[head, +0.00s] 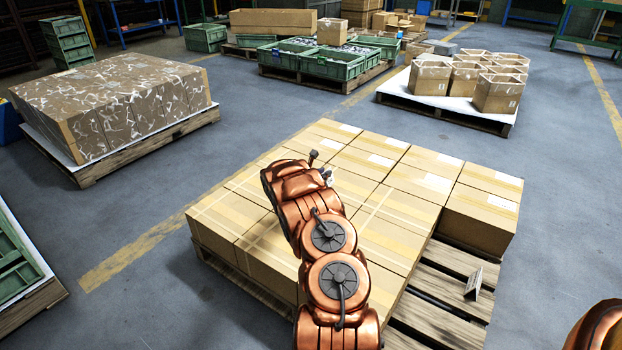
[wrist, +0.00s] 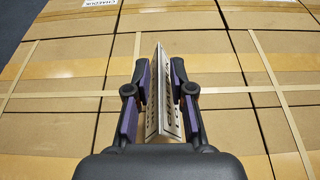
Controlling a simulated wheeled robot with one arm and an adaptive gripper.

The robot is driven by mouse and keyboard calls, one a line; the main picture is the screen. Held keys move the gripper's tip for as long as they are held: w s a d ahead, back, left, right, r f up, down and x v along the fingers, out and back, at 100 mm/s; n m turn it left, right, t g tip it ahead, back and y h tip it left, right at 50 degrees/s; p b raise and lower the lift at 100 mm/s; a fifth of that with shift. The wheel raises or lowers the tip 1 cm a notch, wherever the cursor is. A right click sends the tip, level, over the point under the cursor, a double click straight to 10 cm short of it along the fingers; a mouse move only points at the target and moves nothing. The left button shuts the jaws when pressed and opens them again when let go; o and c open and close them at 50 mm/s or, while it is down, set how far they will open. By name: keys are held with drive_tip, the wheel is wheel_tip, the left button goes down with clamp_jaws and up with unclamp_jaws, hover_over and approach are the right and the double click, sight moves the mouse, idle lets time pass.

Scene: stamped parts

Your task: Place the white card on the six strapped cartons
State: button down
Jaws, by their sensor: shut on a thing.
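My gripper (wrist: 161,78) is shut on the white card (wrist: 166,112), a folded tent with dark lettering, held upright between the fingers. In the head view my arm reaches over the carton stack, and the gripper is mostly hidden behind my wrist. Pale straps cross the strapped cartons (head: 216,213) on the left and near part of the stack. In the wrist view, strapped carton tops (wrist: 60,128) lie under the card. I cannot tell whether the card touches them.
Another small tent card (head: 473,283) stands on the bare slats of the pallet (head: 435,312) at the right. Unstrapped cartons (head: 485,205) fill the far and right part. A netted carton stack (head: 125,95) stands left. Clear floor surrounds the pallet.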

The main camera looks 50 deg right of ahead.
drive_tip(key=shift+w+d+f+b, duration=0.1)
drive_tip(key=shift+w+f+b, duration=0.55)
drive_tip(key=shift+w, duration=0.45)
drive_tip(key=shift+w+d+f+b, duration=0.1)
drive_tip(key=shift+w+f+b, duration=0.4)
drive_tip(key=shift+w+f, duration=0.5)
drive_tip(key=shift+w+d+f+b, duration=0.1)
drive_tip(key=shift+w+f+b, duration=0.45)
drive_tip(key=shift+w, duration=0.7)
drive_tip(key=shift+r, duration=0.15)
drive_tip(key=c, duration=1)
unclamp_jaws()
drive_tip(key=shift+a+r, duration=0.1)
drive_tip(key=shift+a, duration=0.05)
